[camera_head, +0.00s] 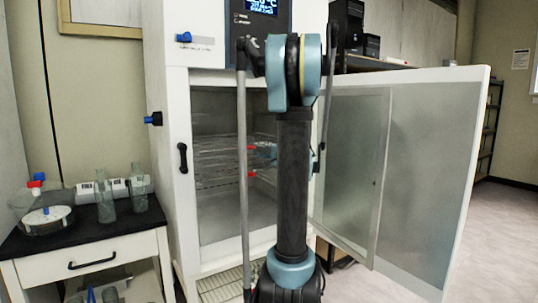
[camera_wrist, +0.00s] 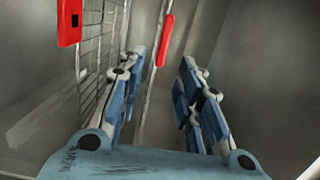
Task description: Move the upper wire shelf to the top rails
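The upper wire shelf (camera_head: 218,152) sits inside the open freeze dryer cabinet, partly hidden by my arm. A second wire shelf (camera_head: 218,183) is below it. A red tab (camera_head: 251,148) shows at the upper shelf's front and another red tab (camera_head: 251,173) lower down. In the wrist view, my gripper (camera_wrist: 163,57) is open, its blue fingers apart. A thin shelf edge with a red tab (camera_wrist: 166,40) lies beyond and between the fingertips. A wire grid (camera_wrist: 92,55) with another red tab (camera_wrist: 70,22) is left of the fingers. Contact cannot be told. The top rails are not clearly visible.
The cabinet door (camera_head: 425,165) stands open to the right. A black-topped side table (camera_head: 70,238) with glass bottles (camera_head: 105,197) stands at the left. A grated rack (camera_head: 220,285) is low in front of the cabinet. The floor at right is clear.

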